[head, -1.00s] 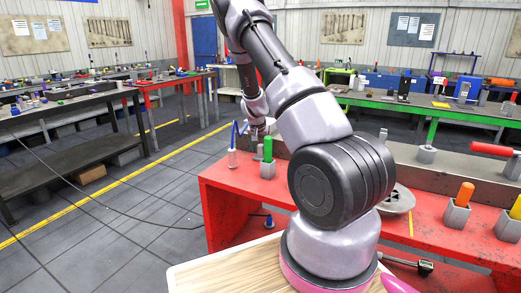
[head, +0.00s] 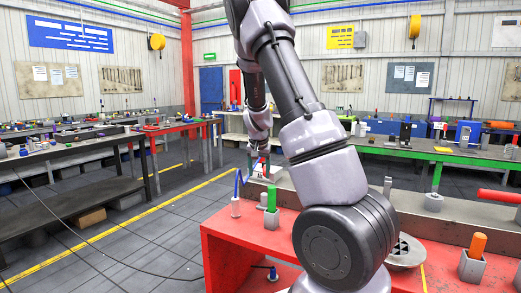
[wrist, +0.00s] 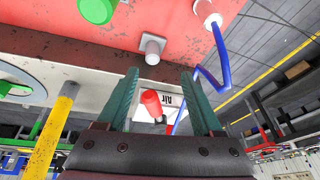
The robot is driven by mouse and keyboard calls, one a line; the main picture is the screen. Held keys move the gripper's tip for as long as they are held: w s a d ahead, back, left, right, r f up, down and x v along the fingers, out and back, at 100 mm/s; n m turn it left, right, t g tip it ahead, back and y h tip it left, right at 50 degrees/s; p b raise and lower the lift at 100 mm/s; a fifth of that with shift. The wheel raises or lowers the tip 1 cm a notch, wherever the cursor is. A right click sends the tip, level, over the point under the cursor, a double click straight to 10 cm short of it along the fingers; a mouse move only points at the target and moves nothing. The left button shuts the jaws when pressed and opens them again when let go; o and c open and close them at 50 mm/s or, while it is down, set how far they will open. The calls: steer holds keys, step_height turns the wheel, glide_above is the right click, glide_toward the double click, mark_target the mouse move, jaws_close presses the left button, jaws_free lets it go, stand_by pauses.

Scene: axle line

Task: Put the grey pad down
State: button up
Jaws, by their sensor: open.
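My gripper (wrist: 162,80) shows in the wrist view with its two teal fingers apart; I see nothing held between them. A small grey block with a pale round top (wrist: 152,48) lies on the red surface just beyond the fingertips; I cannot tell whether it is the grey pad. No other thing is clearly a grey pad. In the head view my arm reaches away over the red bench (head: 235,238), and its end is small and partly hidden near the bench's far side.
A green peg (head: 272,197) stands in a grey holder on the bench, beside a white holder with a blue tube (head: 236,207). An orange peg (head: 478,245) stands at right. The wrist view shows a red handle (wrist: 151,103) and a yellow post (wrist: 52,130).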

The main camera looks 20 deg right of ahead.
steer(key=s+a+r+n+t+y, duration=0.1)
steer(key=s+a+r+y, duration=0.1)
steer(key=s+a+r, duration=0.5)
steer(key=s+a+r+n+t+y, duration=0.1)
steer(key=s+a+r+y, duration=0.1)
steer(key=s+r, duration=0.8)
steer(key=s+a+r, duration=0.2)
steer(key=s+r, duration=0.1)
steer(key=s, duration=0.4)
steer(key=s+a+r+n+t, duration=0.1)
steer(key=s+a+r, duration=0.1)
steer(key=s, duration=0.5)
steer(key=shift+s+a+r, duration=0.25)
steer(key=shift+a+r, duration=0.1)
steer(key=shift+r, duration=0.1)
